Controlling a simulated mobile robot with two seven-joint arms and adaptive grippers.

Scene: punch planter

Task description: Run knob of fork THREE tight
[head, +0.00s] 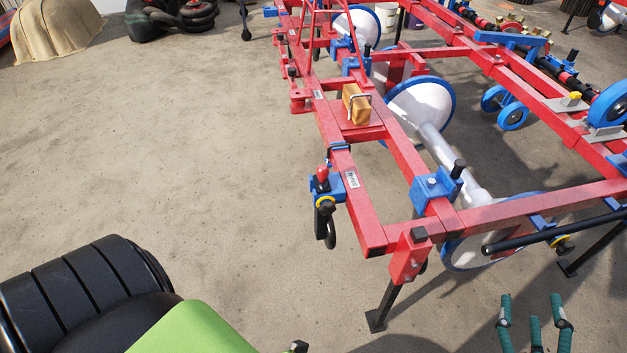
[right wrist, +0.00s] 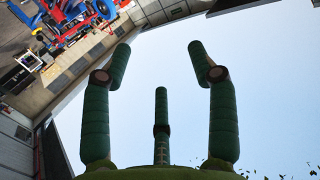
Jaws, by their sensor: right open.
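A blue clamp (head: 328,188) sits at the near left corner of the red frame, with a red-topped piece above it. A black knob (head: 326,207) with a yellow ring is on this clamp, and a black hooked bar hangs below. A second black knob (head: 565,246) with a yellow ring shows at the near right, by a black bar. White labels are too small to read, so I cannot tell which fork is THREE. My right gripper (head: 532,303) is open and empty at the bottom right, apart from the frame; its spread fingers (right wrist: 159,52) point at sky in the right wrist view. My left gripper is not in view.
The red frame (head: 372,222) fills the middle and right, with white-and-blue discs (head: 418,105) and black legs (head: 386,303) near me. A wooden block (head: 355,104) lies on a red plate. The concrete floor (head: 180,150) at the left is clear.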

